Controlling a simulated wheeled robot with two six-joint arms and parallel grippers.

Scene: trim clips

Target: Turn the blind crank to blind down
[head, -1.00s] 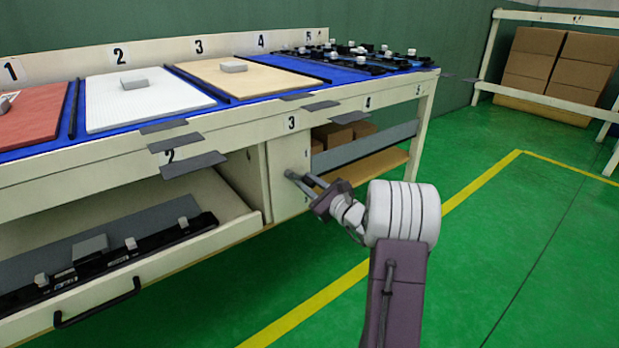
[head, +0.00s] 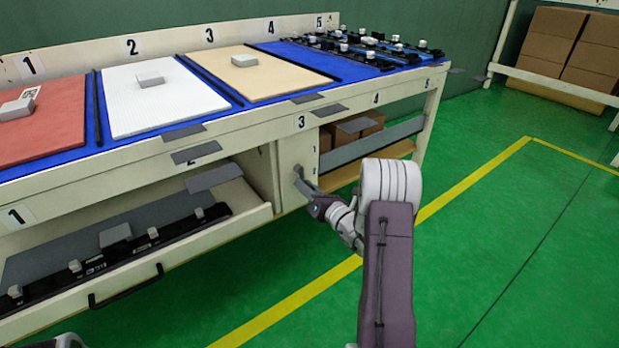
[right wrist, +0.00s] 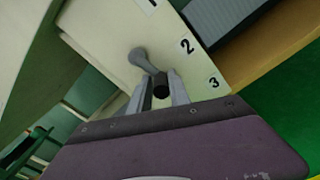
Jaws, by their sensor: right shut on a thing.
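The blind crank (right wrist: 143,63) is a small grey arm on the cream cabinet side panel. It slants down from its pivot to a dark round handle (right wrist: 160,87) in the right wrist view. My right gripper (head: 307,187) is shut on this handle, with one finger on each side. In the head view the crank (head: 298,173) is small and partly hidden by the gripper. A grey ribbed panel (right wrist: 228,22) spans the bay beside the crank, also seen in the head view (head: 372,145). I cannot tell if it is the blind. My left gripper is out of view.
The blue-topped workbench (head: 255,105) carries red, white and tan boards with grey blocks. An open drawer (head: 215,240) with a black handle juts out at lower left. Brown boxes (head: 355,130) sit in the bay. The green floor (head: 480,230) to the right is clear.

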